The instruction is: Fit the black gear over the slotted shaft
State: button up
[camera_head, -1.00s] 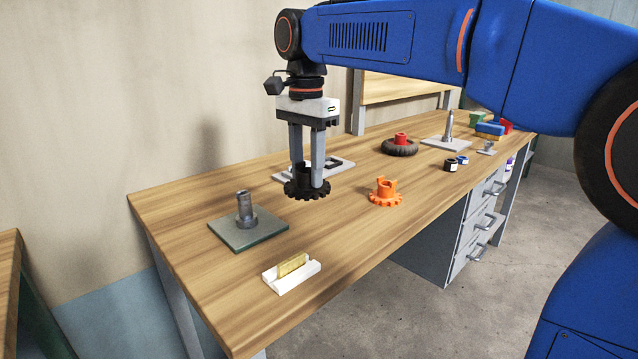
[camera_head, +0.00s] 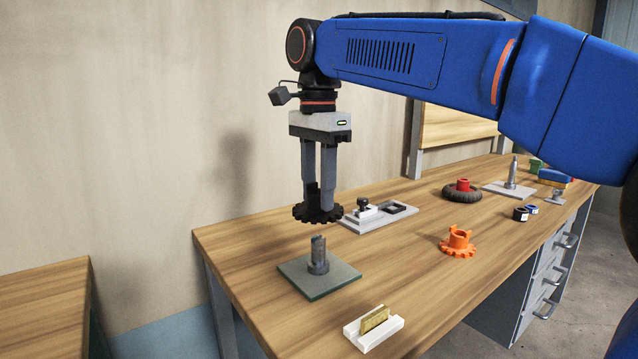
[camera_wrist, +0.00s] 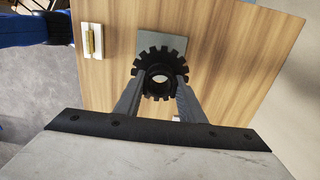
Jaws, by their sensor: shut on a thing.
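The black gear (camera_head: 306,213) is a toothed disc with a raised hub. My gripper (camera_head: 320,200) is shut on its hub and holds it about level. In the head view the gear hangs above the slotted shaft (camera_head: 318,254), with a visible gap between them. The shaft is grey metal and stands upright on a dark green square plate (camera_head: 342,284). In the wrist view the gear (camera_wrist: 148,53) sits between the fingertips (camera_wrist: 160,85), and the plate (camera_wrist: 192,42) shows behind it. The shaft is not clearly seen there; the gear hides much of that area.
A white holder (camera_head: 391,329) with a brass piece stands at the front. An orange gear (camera_head: 457,243) is to the right. A grey fixture plate (camera_head: 352,225) lies behind the shaft. A black wheel with a red hub (camera_head: 462,192) and a spike on a base (camera_head: 512,178) stand farther back.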

send_over(318, 240)
jog(key=w, duration=0.1)
jog(key=shift+f, duration=2.15)
jog(key=shift+f, duration=3.3)
jog(key=o, duration=1.2)
jog(key=shift+o, duration=0.2)
notch_tip(318, 240, up, 18)
jog(key=shift+f, duration=0.25)
jog(key=shift+d, duration=0.1)
